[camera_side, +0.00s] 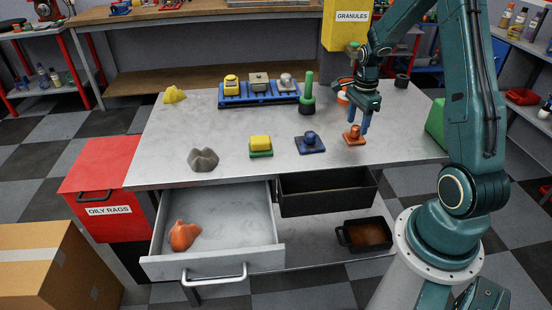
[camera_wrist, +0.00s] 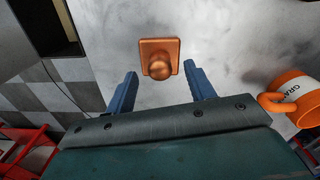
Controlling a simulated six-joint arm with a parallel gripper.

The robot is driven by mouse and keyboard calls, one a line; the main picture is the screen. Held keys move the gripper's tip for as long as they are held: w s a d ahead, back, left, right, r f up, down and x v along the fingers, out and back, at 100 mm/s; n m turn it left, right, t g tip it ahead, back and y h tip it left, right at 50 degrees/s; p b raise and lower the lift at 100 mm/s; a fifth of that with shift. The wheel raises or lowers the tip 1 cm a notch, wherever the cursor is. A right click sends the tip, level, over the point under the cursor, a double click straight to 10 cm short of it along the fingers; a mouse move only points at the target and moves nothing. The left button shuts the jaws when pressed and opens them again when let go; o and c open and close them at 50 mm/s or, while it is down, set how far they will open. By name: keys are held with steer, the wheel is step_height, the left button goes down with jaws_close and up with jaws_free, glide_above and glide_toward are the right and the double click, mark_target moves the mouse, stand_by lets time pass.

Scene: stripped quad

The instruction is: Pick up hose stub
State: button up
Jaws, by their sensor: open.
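No piece is plainly marked as the hose stub. A copper-coloured piece (camera_side: 353,136) with a round knob on a square base stands on the grey table. It also shows in the wrist view (camera_wrist: 159,58), between and beyond the blue fingers. My gripper (camera_side: 358,126) is open and empty, with its fingertips close above and beside this piece. A green upright rod on a dark base (camera_side: 308,98) stands further back. A blue knobbed piece (camera_side: 310,143) and a yellow block on a green base (camera_side: 260,146) stand to the left.
An orange mug (camera_wrist: 295,97) is to the right in the wrist view. A blue tray (camera_side: 258,99) holds several parts. A grey lump (camera_side: 203,159) and a yellow lump (camera_side: 174,95) lie on the left. The open drawer (camera_side: 215,262) holds an orange lump (camera_side: 184,236).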

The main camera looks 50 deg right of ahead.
mark_target(357, 127)
steer(key=shift+f, duration=1.55)
steer(key=c, duration=1.1)
steer(key=shift+c, duration=0.2)
steer(key=shift+r, duration=0.1)
step_height(357, 127, up, 20)
